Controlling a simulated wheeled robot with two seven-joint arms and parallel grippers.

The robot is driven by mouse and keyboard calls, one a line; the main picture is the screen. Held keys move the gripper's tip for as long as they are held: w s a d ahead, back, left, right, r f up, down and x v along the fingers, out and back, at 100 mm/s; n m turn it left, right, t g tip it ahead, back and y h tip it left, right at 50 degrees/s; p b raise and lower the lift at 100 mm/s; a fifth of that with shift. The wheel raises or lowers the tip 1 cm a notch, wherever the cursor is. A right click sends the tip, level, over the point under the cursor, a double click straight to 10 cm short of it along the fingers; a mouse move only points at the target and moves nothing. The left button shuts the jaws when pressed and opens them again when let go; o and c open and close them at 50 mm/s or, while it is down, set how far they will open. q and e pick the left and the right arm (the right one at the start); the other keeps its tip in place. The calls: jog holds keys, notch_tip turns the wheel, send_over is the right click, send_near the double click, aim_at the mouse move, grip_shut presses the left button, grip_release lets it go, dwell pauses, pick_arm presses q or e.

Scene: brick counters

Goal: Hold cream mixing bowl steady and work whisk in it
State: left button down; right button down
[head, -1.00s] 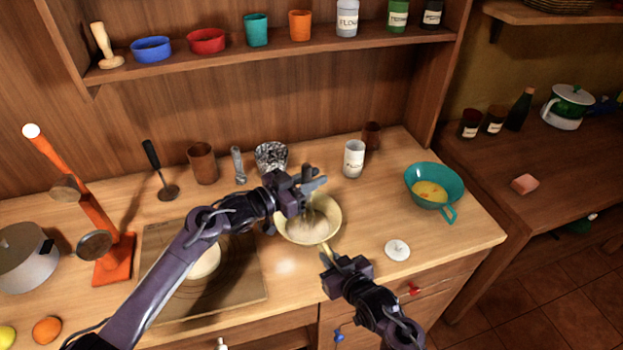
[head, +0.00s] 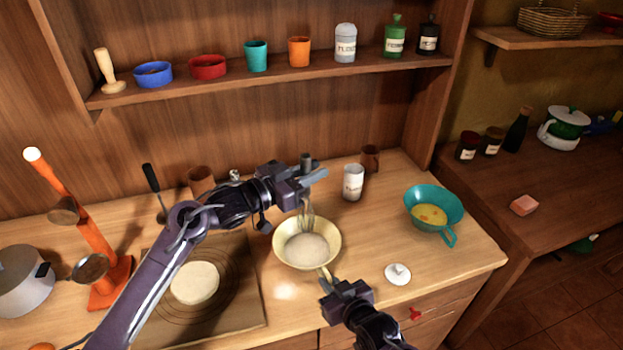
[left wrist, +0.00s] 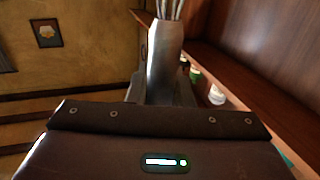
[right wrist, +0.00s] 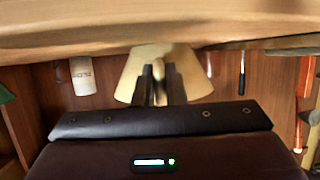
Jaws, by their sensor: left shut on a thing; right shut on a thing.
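The cream mixing bowl (head: 279,256) stands on the wooden counter with a pale mixture (head: 307,248) inside. My right gripper (head: 328,284) is shut on the bowl's handle at its front; the bowl (right wrist: 130,75) also shows beyond the fingers in the right wrist view. My left gripper (head: 312,174) is above the bowl, shut on the whisk (head: 307,208), which hangs nearly upright. The whisk's wires reach down to the far part of the bowl; whether they touch the mixture I cannot tell. The whisk's grey handle (left wrist: 164,60) shows between the fingers in the left wrist view.
A teal bowl (head: 459,210) with yellow contents stands right, and a white lid (head: 398,273) lies front right. A white labelled canister (head: 353,182) stands behind. A board (head: 245,305) with dough (head: 194,283) lies left, under my left arm. A shelf (head: 280,80) runs above.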

dwell(0.4)
jog(key=c, duration=1.4)
grip_release()
jog(key=v, duration=1.2)
pick_arm(q)
jog(key=shift+f, duration=0.1)
